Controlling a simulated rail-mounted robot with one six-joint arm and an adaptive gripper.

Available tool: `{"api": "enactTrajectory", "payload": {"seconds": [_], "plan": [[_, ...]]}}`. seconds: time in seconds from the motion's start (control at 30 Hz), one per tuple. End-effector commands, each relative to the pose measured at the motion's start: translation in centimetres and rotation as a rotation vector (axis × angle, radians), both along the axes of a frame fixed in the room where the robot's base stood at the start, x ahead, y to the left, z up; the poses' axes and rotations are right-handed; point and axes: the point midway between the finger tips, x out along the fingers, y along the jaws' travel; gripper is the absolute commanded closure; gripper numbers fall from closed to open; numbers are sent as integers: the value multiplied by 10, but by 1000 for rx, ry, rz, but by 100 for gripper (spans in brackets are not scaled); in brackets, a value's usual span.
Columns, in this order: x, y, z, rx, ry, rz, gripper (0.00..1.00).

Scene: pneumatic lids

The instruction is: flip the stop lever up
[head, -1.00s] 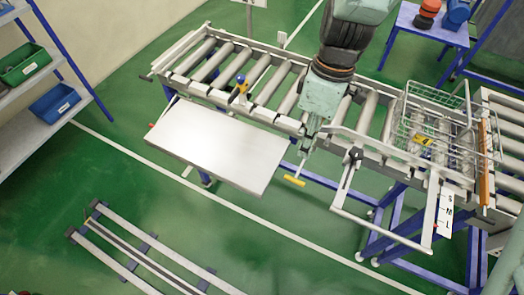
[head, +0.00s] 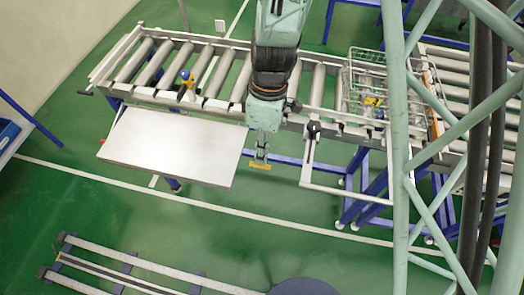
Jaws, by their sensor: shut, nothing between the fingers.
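The yellow-handled lever (head: 260,166), which looks like the stop lever, hangs down at the front of the roller conveyor, just right of the pale flat panel. Its yellow grip points toward the floor, and my arm hides its upper part. My gripper (head: 262,151) reaches down over the conveyor's front rail, right above the yellow grip in the picture. It is shut and empty. I cannot tell whether it touches the lever.
The roller conveyor (head: 219,106) runs across the view. A pale panel (head: 172,149) sticks out left of the lever. A blue-and-yellow fitting (head: 187,82) stands on the rail. Right are a black-knobbed bracket (head: 314,129) and a wire basket (head: 352,72). Floor rails (head: 140,266) lie in front.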

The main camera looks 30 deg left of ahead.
Motion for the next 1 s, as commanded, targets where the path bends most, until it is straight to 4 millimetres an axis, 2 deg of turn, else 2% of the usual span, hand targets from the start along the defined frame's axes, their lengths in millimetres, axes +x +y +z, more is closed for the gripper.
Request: {"api": "enactTrajectory", "payload": {"seconds": [0.57,1.0], "plan": [[-1,0,-4,0,0,0,100],[-4,-1,-23,0,1,0,100]]}}
